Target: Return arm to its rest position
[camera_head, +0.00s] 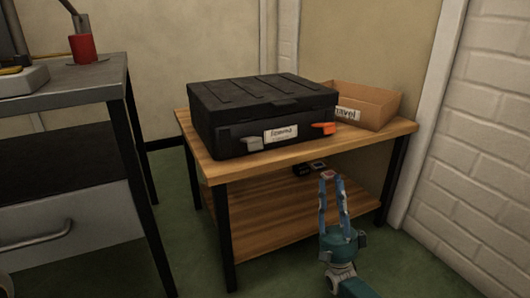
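My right arm comes in from the bottom right of the head view. Its teal and blue gripper (333,182) points upward in front of the wooden table's right part. Its two fingers stand apart with a gap between them, and I see nothing held. The gripper overlaps the lower shelf in the picture; I see no clear contact with it. My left arm and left gripper are not in view.
A wooden table (222,172) carries a closed black case (250,108) and an open cardboard box (378,104). A grey workbench (82,84) stands left, a white brick wall (488,130) right. Green floor lies between.

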